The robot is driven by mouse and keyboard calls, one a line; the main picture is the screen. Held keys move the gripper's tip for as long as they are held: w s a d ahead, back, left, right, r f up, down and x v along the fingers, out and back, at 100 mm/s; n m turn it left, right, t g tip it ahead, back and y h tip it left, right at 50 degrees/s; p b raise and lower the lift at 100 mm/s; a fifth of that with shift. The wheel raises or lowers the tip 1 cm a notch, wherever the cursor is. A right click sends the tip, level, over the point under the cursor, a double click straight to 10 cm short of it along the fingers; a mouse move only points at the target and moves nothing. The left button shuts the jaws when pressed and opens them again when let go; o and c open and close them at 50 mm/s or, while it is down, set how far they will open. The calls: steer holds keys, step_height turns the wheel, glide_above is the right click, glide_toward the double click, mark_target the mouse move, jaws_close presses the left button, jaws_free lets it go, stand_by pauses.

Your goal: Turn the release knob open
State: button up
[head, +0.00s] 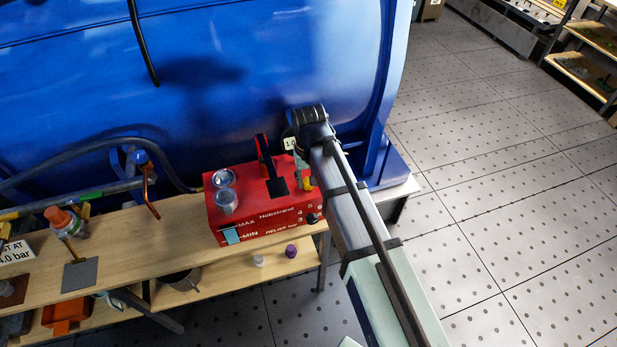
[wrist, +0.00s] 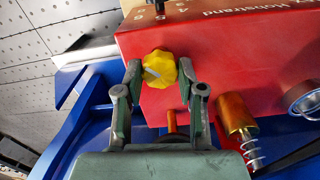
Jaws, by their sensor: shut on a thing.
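The release knob is a yellow, lobed knob (wrist: 158,70) with a pale mark on its face, on the side of a red unit (wrist: 220,50). In the wrist view my gripper (wrist: 160,78) has one finger on each side of the knob and is shut on it. In the head view the red unit (head: 260,208) stands on a wooden bench, and a bit of the yellow knob (head: 308,183) shows at its right end. My arm hides most of the gripper there. How far the knob is turned is hard to tell.
A brass cylinder with a spring (wrist: 237,112) sits close to the right finger. The large blue tank (head: 240,80) rises behind. The tiled floor (head: 500,170) at right is clear.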

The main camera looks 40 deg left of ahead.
steer(key=n, duration=1.1)
steer(key=shift+p, duration=0.35)
steer(key=shift+n, duration=1.9)
steer(key=o, duration=1.1)
steer(key=shift+o, duration=0.2)
steer(key=shift+r, duration=0.1)
